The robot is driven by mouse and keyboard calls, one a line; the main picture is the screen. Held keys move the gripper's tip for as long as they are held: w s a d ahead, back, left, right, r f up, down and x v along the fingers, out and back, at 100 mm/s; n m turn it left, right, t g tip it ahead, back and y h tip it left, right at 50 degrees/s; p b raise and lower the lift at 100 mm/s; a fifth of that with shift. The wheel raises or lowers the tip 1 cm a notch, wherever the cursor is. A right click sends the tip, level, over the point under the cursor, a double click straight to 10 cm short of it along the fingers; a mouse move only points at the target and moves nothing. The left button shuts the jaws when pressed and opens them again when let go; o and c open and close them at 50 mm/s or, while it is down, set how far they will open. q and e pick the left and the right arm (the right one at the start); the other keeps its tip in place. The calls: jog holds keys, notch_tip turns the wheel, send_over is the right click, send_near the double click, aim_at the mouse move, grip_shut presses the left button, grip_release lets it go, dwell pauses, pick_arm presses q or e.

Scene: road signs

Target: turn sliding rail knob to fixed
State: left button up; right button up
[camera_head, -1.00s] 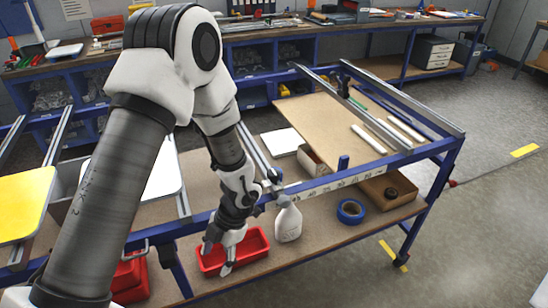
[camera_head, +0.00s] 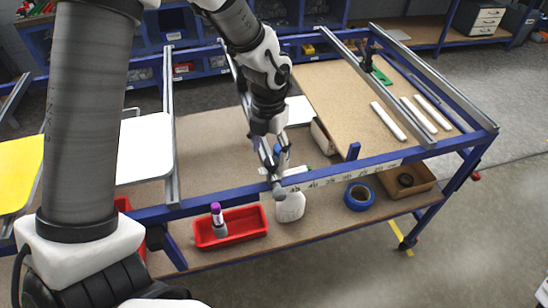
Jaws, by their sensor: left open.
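My left gripper (camera_head: 271,158) hangs fingers-down over the blue table frame (camera_head: 330,176), near the middle of its front beam. Its fingers are apart, and I see nothing held between them. A small grey fitting (camera_head: 278,190), which may be the sliding rail's knob, sits at the front beam just below the fingertips. Whether the fingers touch it is unclear. The sliding rail behind it is mostly hidden by my gripper and forearm. No knob marking is legible. My right gripper is not in view.
A white spray bottle (camera_head: 291,208) stands just below the gripper. A red tray (camera_head: 248,222) with a purple-capped bottle (camera_head: 216,212) is left of it. Blue tape (camera_head: 359,197) lies right. White (camera_head: 146,146) and yellow (camera_head: 20,172) sign panels are at left.

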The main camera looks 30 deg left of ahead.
aim_at(272, 160)
pick_arm(q)
jog(key=f, duration=0.1)
jog(key=s+f, duration=0.1)
jog(key=shift+f, duration=0.35)
jog(key=w+f, duration=0.2)
jog(key=shift+w, duration=0.4)
jog(key=shift+s+r, duration=0.2)
jog(key=shift+s, duration=0.15)
jog(key=shift+c, duration=0.6)
jog(key=shift+s+r, duration=0.15)
jog(key=shift+s, duration=0.15)
jog(key=c, duration=0.5)
jog(key=shift+s, duration=0.1)
jog(key=c, duration=0.5)
jog(key=shift+w+d, duration=0.15)
jog(key=shift+w, duration=0.05)
jog(key=shift+c, duration=0.2)
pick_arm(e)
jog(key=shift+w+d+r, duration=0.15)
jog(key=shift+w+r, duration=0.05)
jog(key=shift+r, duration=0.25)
